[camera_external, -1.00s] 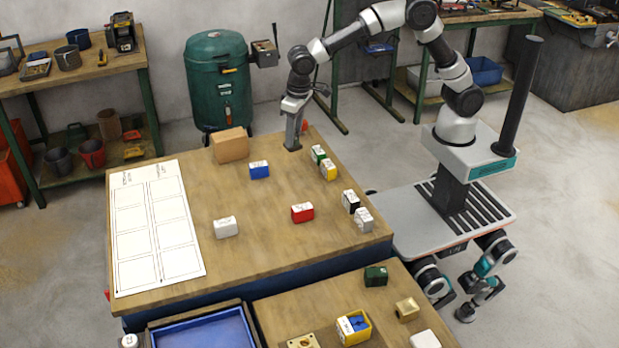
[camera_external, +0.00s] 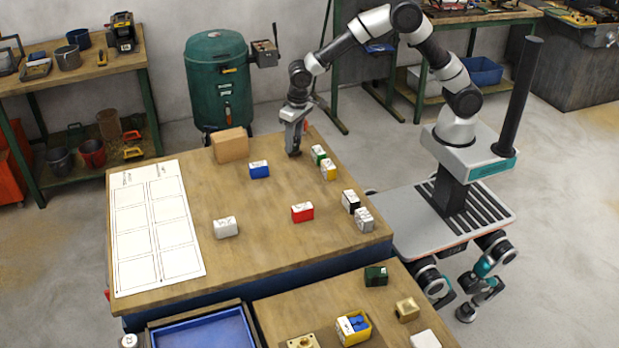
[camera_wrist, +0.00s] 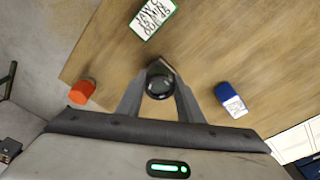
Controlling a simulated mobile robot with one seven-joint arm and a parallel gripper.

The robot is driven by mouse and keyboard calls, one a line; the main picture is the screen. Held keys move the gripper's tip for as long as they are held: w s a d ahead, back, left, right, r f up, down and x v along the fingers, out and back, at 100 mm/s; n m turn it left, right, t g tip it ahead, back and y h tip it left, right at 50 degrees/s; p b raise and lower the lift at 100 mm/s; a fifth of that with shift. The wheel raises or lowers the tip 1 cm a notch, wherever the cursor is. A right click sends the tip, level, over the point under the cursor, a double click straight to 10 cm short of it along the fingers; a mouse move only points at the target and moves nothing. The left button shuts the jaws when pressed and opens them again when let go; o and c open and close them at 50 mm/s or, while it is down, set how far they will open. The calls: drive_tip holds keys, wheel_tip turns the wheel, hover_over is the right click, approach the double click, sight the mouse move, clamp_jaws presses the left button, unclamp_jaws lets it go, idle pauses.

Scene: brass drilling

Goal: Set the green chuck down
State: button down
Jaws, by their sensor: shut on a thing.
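My gripper (camera_external: 293,150) is low over the far end of the wooden table, left of a green-and-white block (camera_external: 318,154). In the wrist view the fingers (camera_wrist: 159,92) are shut on a dark thing with a round, glossy top (camera_wrist: 158,82), which I take for the chuck. It looks nearly black there, and its green colour does not show. The fingers hide its sides, and I cannot tell whether it touches the table. The green-and-white block also shows in the wrist view (camera_wrist: 153,19), apart from the fingers.
A blue block (camera_external: 259,170) and a cardboard box (camera_external: 230,145) stand left of my gripper. A yellow block (camera_external: 328,169) is to its right. An orange-red thing (camera_wrist: 82,91) is at the table edge. A red block (camera_external: 302,212) stands nearer; bare wood surrounds it.

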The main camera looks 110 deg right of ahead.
drive_tip(key=shift+w+f, duration=0.1)
drive_tip(key=shift+f, duration=0.5)
drive_tip(key=shift+f, duration=0.15)
drive_tip(key=c, duration=1.2)
unclamp_jaws()
